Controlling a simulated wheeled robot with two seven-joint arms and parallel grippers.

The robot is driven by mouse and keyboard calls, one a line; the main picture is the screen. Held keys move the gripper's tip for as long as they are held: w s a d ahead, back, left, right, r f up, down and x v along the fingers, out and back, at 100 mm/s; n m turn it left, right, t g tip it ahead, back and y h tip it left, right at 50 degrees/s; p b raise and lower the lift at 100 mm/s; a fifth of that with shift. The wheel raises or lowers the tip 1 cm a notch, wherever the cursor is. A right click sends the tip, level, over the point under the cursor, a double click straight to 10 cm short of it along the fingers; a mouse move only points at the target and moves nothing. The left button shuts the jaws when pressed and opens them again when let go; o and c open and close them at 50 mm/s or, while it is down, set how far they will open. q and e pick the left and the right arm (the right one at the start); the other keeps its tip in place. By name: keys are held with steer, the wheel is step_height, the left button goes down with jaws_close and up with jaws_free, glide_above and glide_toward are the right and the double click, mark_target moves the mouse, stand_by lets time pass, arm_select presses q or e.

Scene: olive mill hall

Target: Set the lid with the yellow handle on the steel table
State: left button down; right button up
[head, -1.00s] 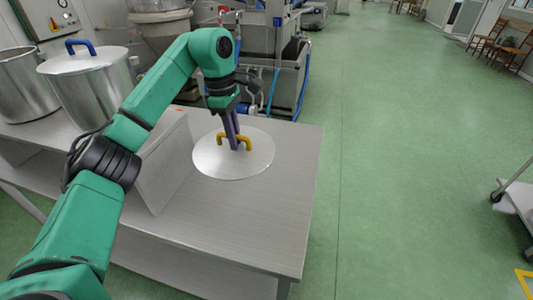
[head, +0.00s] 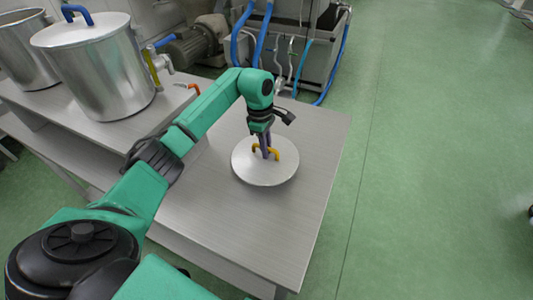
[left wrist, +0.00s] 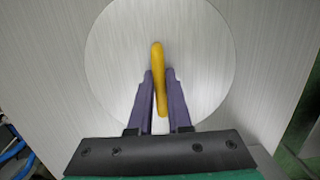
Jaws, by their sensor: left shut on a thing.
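The round steel lid (head: 265,175) has a yellow handle (head: 287,153) and lies flat over the lower steel table (head: 215,200). It is on the top or very close to it; I cannot tell whether it touches. My left gripper (head: 266,152) points down and is shut on the yellow handle. In the left wrist view, the purple fingers of my left gripper (left wrist: 160,88) stand either side of the handle (left wrist: 158,60), with the lid (left wrist: 120,50) below. My right gripper is not in view.
A steel pot (head: 105,75) under a blue-handled lid (head: 75,30) stands on the raised level at left, beside another pot (head: 25,55). Bare table lies right and front of the lid; green floor (head: 430,150) lies beyond.

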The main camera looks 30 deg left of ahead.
arm_select(q)
steer(key=f, duration=0.2)
steer(key=shift+s+f+p, duration=0.25)
steer(key=shift+f+p, duration=0.1)
steer(key=shift+p, duration=0.05)
steer(key=shift+f, duration=0.35)
steer(key=shift+w+f, duration=0.1)
steer(key=shift+w, duration=0.05)
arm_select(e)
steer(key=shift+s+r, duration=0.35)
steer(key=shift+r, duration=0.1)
arm_select(q)
steer(key=c, duration=0.8)
jaws_free()
steer(key=shift+c, duration=0.2)
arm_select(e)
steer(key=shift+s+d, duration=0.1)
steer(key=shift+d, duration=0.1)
